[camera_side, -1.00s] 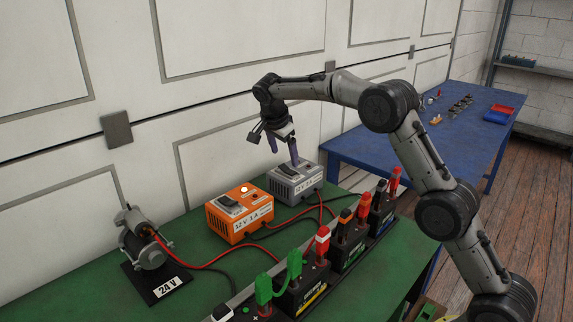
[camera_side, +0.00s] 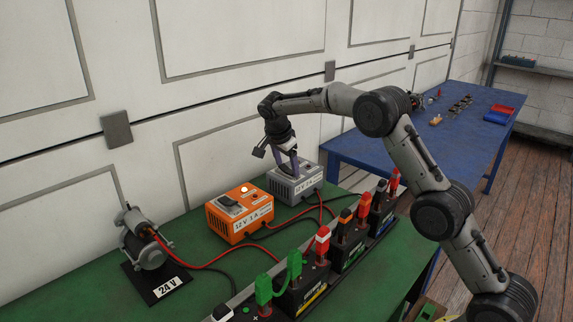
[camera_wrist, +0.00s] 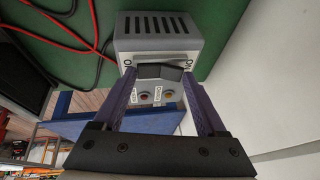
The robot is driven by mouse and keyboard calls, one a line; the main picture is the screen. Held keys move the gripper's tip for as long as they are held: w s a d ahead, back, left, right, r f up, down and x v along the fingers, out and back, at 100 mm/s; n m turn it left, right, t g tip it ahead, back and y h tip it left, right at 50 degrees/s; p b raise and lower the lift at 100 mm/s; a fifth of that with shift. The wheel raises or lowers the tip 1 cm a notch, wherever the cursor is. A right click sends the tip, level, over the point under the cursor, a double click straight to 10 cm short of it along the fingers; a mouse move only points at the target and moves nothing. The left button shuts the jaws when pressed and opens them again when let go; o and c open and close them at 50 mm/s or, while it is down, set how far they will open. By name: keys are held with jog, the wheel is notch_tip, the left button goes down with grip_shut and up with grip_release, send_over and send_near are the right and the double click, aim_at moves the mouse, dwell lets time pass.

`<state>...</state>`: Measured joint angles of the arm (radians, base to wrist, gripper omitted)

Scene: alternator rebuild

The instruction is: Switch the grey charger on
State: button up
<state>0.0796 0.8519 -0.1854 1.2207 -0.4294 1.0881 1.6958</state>
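The grey charger (camera_side: 283,188) stands on the green bench beside the wall, behind the orange charger. In the wrist view the grey charger (camera_wrist: 155,26) is at the top, with a black rocker switch (camera_wrist: 160,72) between two labels. Which side of the rocker is down I cannot tell. My gripper (camera_side: 289,168) is low over the charger's top. In the wrist view my gripper (camera_wrist: 159,76) is open and empty, one purple finger on either side of the rocker. Whether the fingertips touch the charger is unclear. In the side view the fingers hide the switch.
The orange charger (camera_side: 229,223) stands close in front, with a bright lamp on top. Red and black cables run over the green bench (camera_side: 75,290). Several batteries with coloured clamps stand in a row to the right. A motor (camera_side: 146,245) marked 24 V is at left.

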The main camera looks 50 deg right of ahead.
jog(key=c, duration=0.3)
jog(key=shift+w, duration=0.1)
jog(key=shift+w+g, duration=0.25)
jog(key=shift+g, duration=0.65)
jog(key=shift+r+n+g, duration=0.1)
jog(key=shift+n+g, duration=0.2)
jog(key=shift+g, duration=0.2)
jog(key=o, duration=1.1)
